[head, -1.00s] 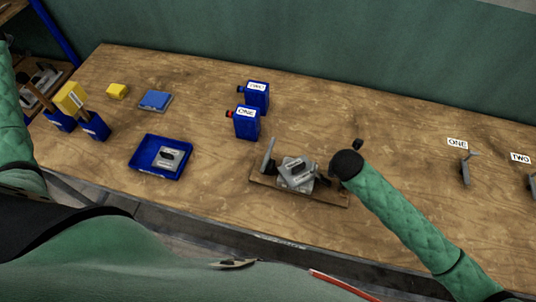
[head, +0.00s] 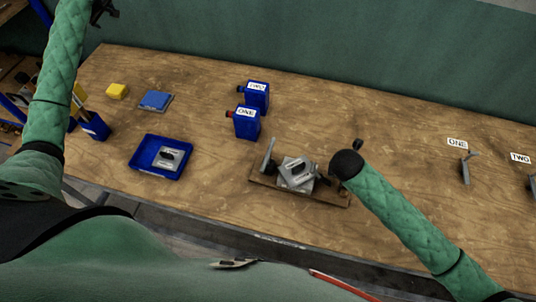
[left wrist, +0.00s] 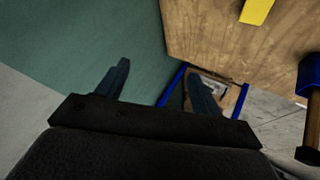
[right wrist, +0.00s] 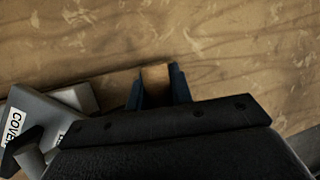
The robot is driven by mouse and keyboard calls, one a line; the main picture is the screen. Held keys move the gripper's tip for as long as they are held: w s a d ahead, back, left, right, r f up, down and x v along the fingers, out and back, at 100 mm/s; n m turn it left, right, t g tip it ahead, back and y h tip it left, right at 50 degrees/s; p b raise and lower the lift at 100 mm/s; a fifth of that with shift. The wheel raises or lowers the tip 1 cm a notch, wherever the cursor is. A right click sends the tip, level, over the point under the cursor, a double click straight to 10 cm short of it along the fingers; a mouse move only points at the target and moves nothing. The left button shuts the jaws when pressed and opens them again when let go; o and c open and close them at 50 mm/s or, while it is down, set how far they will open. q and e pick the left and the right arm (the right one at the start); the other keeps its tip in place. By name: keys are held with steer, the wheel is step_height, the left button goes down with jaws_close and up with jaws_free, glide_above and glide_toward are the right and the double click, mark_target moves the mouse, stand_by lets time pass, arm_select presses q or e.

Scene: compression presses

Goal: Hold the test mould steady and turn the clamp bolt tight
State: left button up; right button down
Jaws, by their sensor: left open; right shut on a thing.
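The grey test mould (head: 296,171) with a labelled cover plate sits on a wooden base (head: 258,183) near the front of the bench. An upright grey metal piece (head: 268,155) stands at the base's left end; I cannot tell whether it is the clamp bolt. My right gripper (right wrist: 158,86) is shut on a brown wooden piece, apparently the base's right end. The labelled cover (right wrist: 38,120) shows beside it in the right wrist view. My left gripper (head: 103,10) is raised far from the mould at upper left; it is open and empty in the left wrist view (left wrist: 160,86).
A blue tray (head: 135,163) holds another grey plate. Labelled fixtures (head: 465,168) are at right.

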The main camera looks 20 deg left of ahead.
arm_select(q)
steer(key=d+f+m+g+h, duration=0.25)
steer(key=d+m+h, duration=0.3)
steer(key=d, duration=3.45)
steer(key=m+g, duration=0.4)
steer(key=m, duration=0.4)
glide_above(268, 152)
step_height(268, 152, down, 10)
steer(key=shift+s+f+n+y, duration=0.15)
steer(key=shift+f+n+y, duration=0.1)
steer(key=shift+f+y, duration=0.1)
steer(key=shift+f, duration=5.75)
jaws_close()
